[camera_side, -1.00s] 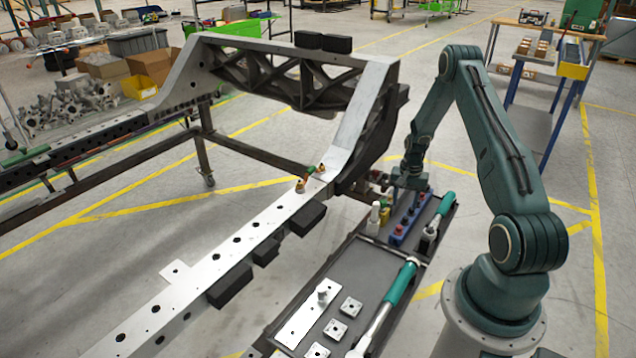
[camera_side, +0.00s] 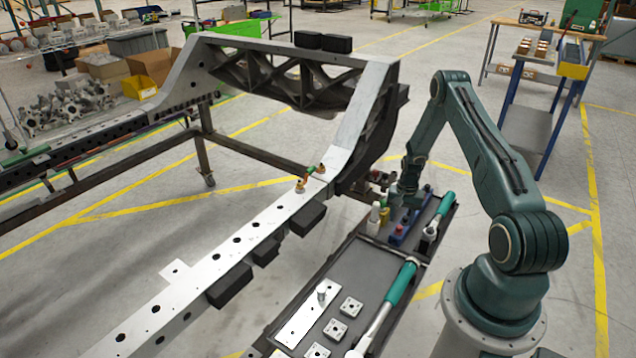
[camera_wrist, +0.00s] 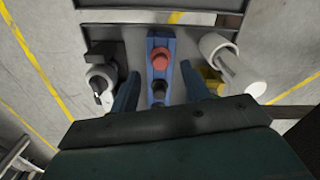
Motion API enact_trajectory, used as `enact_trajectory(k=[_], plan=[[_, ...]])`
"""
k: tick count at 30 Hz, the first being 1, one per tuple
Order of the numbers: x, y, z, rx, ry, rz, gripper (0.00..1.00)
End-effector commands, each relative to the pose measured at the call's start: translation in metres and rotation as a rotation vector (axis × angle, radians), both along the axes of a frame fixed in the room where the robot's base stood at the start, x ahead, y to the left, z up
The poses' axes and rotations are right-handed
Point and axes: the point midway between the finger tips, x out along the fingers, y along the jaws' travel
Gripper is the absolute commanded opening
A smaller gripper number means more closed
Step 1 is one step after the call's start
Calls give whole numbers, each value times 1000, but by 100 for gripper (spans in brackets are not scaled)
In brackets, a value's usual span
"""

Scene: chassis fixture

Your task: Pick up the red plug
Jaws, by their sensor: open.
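The red plug (camera_wrist: 161,58) stands in a blue holder (camera_wrist: 151,44), seen from above in the wrist view. A black plug (camera_wrist: 159,88) sits in the same holder, nearer my gripper. My gripper (camera_wrist: 160,82) is open, with one finger on each side of the blue holder and nothing held. The red plug is a little beyond the fingertips in the wrist view. In the side view the blue holder (camera_side: 398,236) is at the far end of the dark tray, and my gripper (camera_side: 405,205) is low over it, hiding part of the holder.
A white bottle-like item (camera_side: 374,216) and a yellow item (camera_side: 385,215) stand left of the holder. Teal-handled tools (camera_side: 400,284) lie along the tray (camera_side: 362,262). Square plates (camera_side: 336,329) lie at the near end. The metal chassis rail (camera_side: 238,258) runs along the left.

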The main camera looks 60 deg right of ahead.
Motion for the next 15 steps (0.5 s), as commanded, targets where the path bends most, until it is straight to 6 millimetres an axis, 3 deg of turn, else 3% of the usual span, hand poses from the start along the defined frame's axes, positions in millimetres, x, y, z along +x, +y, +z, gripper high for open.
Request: enact_trajectory(k=[9, 15], plan=[[0, 1, -33, 2, 1, 0, 47], [1, 0, -40, 0, 0, 1, 47]])
